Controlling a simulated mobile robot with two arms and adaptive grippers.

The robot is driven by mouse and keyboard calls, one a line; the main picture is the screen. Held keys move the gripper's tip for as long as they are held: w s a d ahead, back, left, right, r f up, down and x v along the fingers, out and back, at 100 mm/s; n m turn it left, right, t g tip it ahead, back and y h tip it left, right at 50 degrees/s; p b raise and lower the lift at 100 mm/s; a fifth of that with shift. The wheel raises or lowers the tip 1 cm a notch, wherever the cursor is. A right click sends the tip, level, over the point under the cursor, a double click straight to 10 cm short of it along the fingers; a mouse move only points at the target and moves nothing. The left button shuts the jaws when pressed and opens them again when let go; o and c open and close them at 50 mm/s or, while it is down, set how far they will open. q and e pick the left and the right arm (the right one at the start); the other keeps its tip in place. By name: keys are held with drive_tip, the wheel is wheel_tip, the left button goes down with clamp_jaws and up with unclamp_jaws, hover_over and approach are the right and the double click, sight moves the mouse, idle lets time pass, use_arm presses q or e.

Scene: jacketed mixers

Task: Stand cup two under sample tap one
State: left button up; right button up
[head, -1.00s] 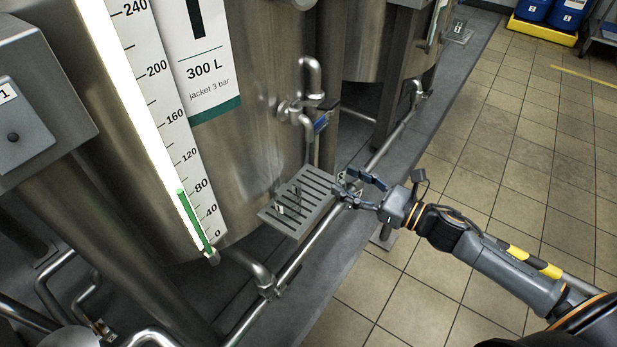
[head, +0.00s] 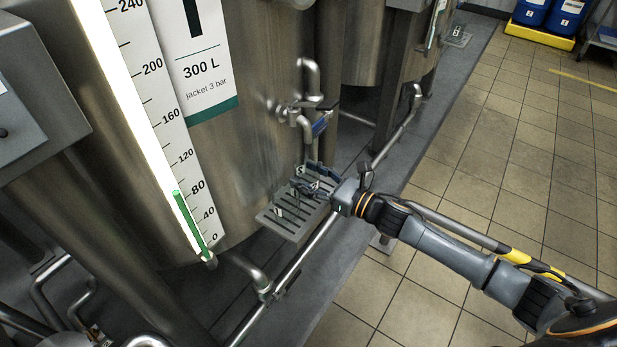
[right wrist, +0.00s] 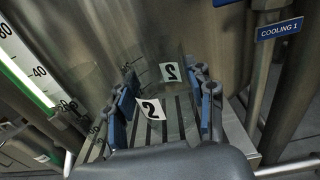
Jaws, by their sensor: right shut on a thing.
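Cup two, a clear vessel with white labels reading 2 (right wrist: 152,108), is between the blue-padded fingers of my right gripper (right wrist: 165,105), which is shut on it. In the head view, my right gripper (head: 316,178) is over the far end of the slotted drip tray (head: 265,217), below the sample tap (head: 306,128) on the 300 L mixer. The clear cup walls are hard to see there. I cannot tell whether the cup's base touches the tray. My left gripper is out of view.
A steel pipe (head: 300,262) runs along the tray's front. Open tiled floor (head: 470,190) lies right.

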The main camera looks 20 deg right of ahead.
drive_tip(key=shift+f, duration=0.2)
drive_tip(key=o, duration=0.8)
drive_tip(key=shift+r, duration=0.1)
drive_tip(key=shift+r, duration=0.1)
